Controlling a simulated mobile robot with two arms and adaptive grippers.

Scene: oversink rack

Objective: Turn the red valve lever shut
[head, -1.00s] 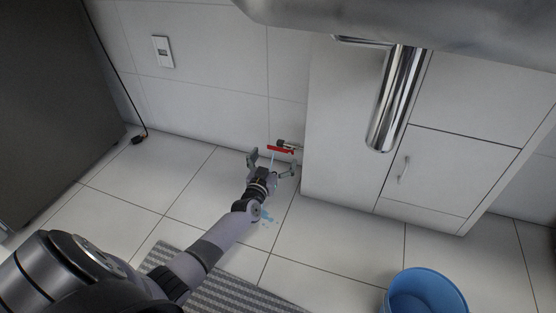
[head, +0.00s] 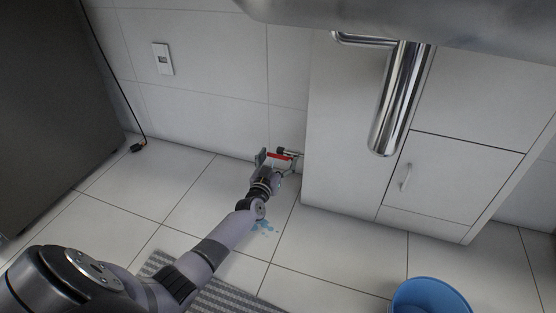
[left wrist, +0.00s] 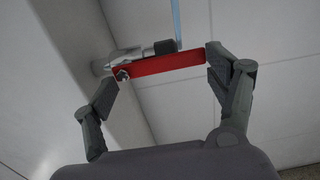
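The red valve lever (head: 279,156) sits on a short metal pipe low at the wall beside the cabinet. In the left wrist view the lever (left wrist: 160,64) runs crosswise, with its bolted end at the left beside the metal valve body (left wrist: 126,55). My left gripper (head: 277,162) is at the lever. In the left wrist view its open fingers (left wrist: 162,76) stand at the two ends of the lever. The right finger is very close to the free end; I cannot tell whether it touches. A thin blue water stream (left wrist: 176,20) shows by the valve's dark end. My right gripper is not in view.
A white cabinet (head: 340,150) stands just right of the valve, under a steel sink. A water puddle (head: 265,227) lies on the tiles below my left arm. A blue bucket (head: 430,296) and a striped mat (head: 222,298) are nearer. A dark appliance stands left.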

